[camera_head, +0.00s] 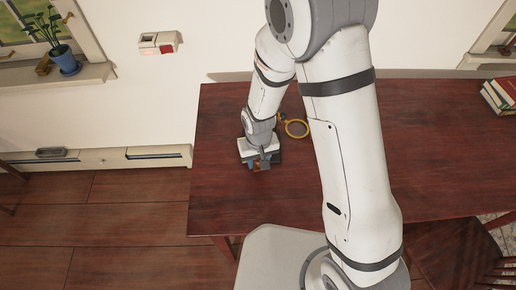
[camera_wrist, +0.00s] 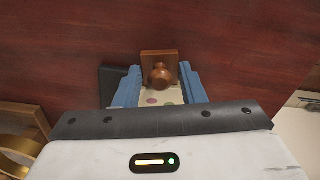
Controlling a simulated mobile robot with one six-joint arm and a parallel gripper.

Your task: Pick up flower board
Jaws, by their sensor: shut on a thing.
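My gripper (camera_head: 262,160) is low over the left part of the dark red wooden table (camera_head: 222,130), near its front-left side. In the wrist view my gripper (camera_wrist: 159,84) has its two blue fingers either side of a pale board with pinkish and green spots (camera_wrist: 160,99), which looks like the flower board. The fingers are shut on it. A brown wooden piece with a rounded knob (camera_wrist: 160,73) shows at its far end; I cannot tell whether it is part of the board. The near part of the board is hidden by my gripper body. Whether it touches the table is unclear.
A round gold-rimmed object (camera_head: 296,129) lies just right of my gripper. A dark flat object (camera_wrist: 113,84) is beside the left finger. Books (camera_head: 499,96) are stacked at the table's far right. A potted plant (camera_head: 64,60) stands on the windowsill.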

